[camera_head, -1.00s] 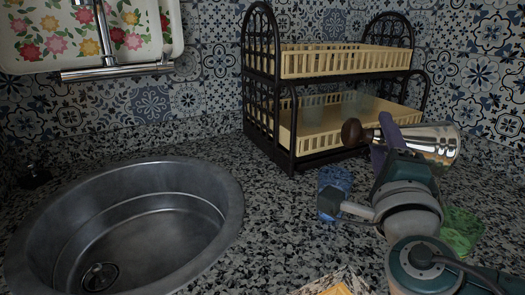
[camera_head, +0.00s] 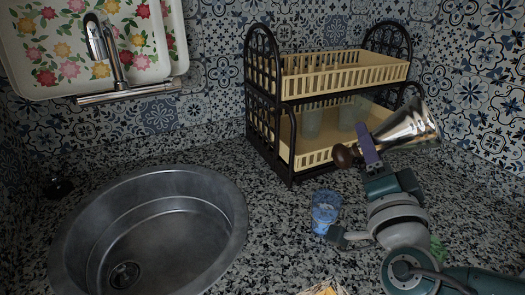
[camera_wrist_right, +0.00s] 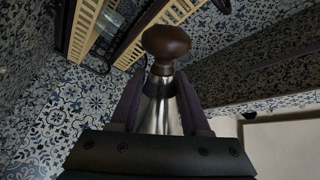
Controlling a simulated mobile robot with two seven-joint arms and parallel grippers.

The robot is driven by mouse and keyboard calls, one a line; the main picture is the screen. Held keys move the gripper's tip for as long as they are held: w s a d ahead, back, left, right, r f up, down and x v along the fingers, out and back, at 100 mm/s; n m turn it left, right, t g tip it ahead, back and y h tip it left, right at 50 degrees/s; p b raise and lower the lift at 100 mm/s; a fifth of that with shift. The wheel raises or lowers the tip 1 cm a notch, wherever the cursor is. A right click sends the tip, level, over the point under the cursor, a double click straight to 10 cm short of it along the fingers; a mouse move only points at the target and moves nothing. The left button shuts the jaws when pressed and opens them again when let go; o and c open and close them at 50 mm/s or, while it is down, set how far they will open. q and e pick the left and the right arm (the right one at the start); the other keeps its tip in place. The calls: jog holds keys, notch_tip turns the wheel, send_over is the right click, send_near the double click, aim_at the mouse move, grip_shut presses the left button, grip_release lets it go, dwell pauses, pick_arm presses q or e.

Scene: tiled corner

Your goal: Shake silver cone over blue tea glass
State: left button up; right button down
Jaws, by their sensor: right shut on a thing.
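The silver cone (camera_head: 402,127) has a shiny flared body and a dark brown knob at its narrow end. My right gripper (camera_head: 368,148) is shut on it and holds it in the air, tilted, with the knob low at left and the wide end up at right. In the right wrist view the cone (camera_wrist_right: 160,112) sits between both fingers, knob towards the top. The blue tea glass (camera_head: 325,213) stands on the counter, below and slightly left of the knob, apart from it. My left gripper is not in view.
A black two-tier rack (camera_head: 292,150) with cream trays stands behind the cone, with clear glasses on its lower tier. A steel sink (camera_head: 150,235) is at left, under a tap (camera_head: 108,50). A green item (camera_head: 438,247) is partly hidden behind my right arm.

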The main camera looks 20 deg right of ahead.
jog(key=shift+f+b, duration=1.75)
jog(key=shift+f, duration=0.2)
notch_tip(320, 180, up, 4)
jog(key=p, duration=0.4)
notch_tip(320, 180, down, 4)
jog(key=b, duration=0.3)
